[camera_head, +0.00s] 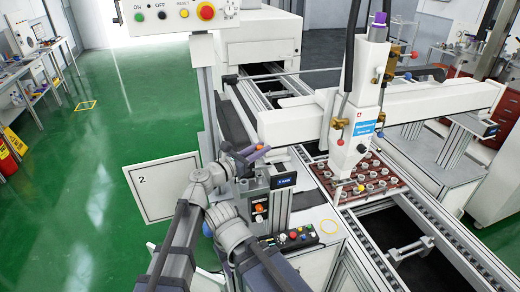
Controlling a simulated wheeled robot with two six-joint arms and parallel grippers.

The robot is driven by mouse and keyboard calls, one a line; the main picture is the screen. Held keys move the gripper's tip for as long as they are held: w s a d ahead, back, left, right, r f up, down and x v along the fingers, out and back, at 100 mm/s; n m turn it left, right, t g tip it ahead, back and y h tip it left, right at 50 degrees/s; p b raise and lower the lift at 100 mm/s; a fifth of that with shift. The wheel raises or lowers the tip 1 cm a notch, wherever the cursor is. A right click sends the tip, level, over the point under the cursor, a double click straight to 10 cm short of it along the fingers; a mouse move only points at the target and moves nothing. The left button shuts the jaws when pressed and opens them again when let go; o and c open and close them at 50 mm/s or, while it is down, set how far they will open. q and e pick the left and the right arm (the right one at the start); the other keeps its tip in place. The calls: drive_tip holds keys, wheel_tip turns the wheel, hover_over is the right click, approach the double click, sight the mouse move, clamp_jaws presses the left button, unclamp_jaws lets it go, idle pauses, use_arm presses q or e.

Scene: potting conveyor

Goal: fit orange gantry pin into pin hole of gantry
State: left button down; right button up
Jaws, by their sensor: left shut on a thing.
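My left gripper (250,151) is near the picture's middle, at the end of an arm rising from the bottom. A purple cylinder (379,20) stands upright on top of that head. The pin hole cannot be made out. Orange pieces (259,208) sit on the grey stand below my left gripper. My right gripper does not show.
A brown tray (388,187) of pale round pieces lies on the conveyor under the gantry head. A button panel (290,239) is below the stand. A control box (178,14) with a red knob hangs at the top. The green floor (80,185) is open on the left.

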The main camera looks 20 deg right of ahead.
sight(259, 169)
use_arm(q)
drive_tip(key=shift+a+f+b, duration=0.1)
drive_tip(key=shift+f+b, duration=0.65)
drive_tip(key=shift+f, duration=0.05)
wheel_tip(259, 169, down, 4)
drive_tip(key=b, duration=0.4)
drive_tip(key=shift+f+b, duration=0.95)
idle(1.1)
drive_tip(key=shift+r+p, duration=0.7)
drive_tip(key=shift+f+b, duration=0.9)
idle(1.0)
drive_tip(key=c, duration=0.6)
unclamp_jaws()
drive_tip(key=shift+s, duration=0.1)
drive_tip(key=v, duration=0.7)
drive_tip(key=shift+s+a+r, duration=0.1)
drive_tip(key=shift+s+a, duration=0.05)
drive_tip(key=shift+a, duration=0.25)
